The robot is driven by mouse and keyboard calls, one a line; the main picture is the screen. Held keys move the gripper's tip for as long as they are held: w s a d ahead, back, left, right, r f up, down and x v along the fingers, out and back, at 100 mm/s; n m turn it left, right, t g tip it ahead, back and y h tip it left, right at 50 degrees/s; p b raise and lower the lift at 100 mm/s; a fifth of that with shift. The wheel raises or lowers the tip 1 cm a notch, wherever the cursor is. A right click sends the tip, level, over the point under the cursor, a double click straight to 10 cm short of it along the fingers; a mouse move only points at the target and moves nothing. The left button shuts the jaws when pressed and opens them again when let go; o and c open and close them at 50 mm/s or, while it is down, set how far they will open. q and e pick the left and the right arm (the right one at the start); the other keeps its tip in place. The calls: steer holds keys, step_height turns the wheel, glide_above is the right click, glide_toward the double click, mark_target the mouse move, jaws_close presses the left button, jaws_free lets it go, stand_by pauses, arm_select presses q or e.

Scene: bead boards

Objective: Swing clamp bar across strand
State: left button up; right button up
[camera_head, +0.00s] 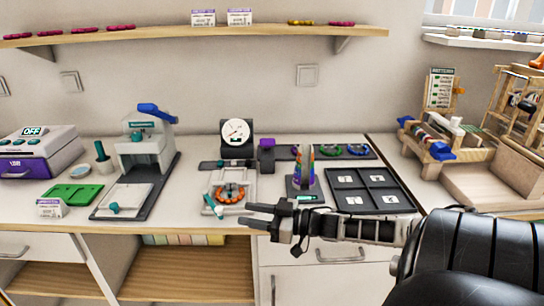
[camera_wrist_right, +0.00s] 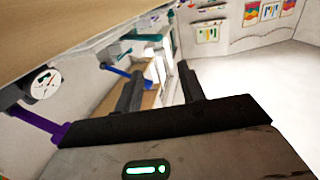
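A strand of orange beads (camera_head: 228,193) lies in a loop on a pale board (camera_head: 247,186) in front of a dial gauge. A short bar with a teal grip (camera_head: 212,206) sits at the board's front left corner, beside the strand; I cannot tell for sure that it is the clamp bar. My right gripper (camera_head: 246,215) is open and empty, in front of the counter edge, just right of and below the board. In the right wrist view its fingers (camera_wrist_right: 160,88) stand apart with nothing between them. My left gripper is not in view.
The dial gauge (camera_head: 236,132) stands behind the board, with a purple block (camera_head: 267,157) at its right. A press with a blue lever (camera_head: 147,140) stands left. A shelf (camera_head: 200,34) hangs above.

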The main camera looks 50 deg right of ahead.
steer(key=v, duration=0.5)
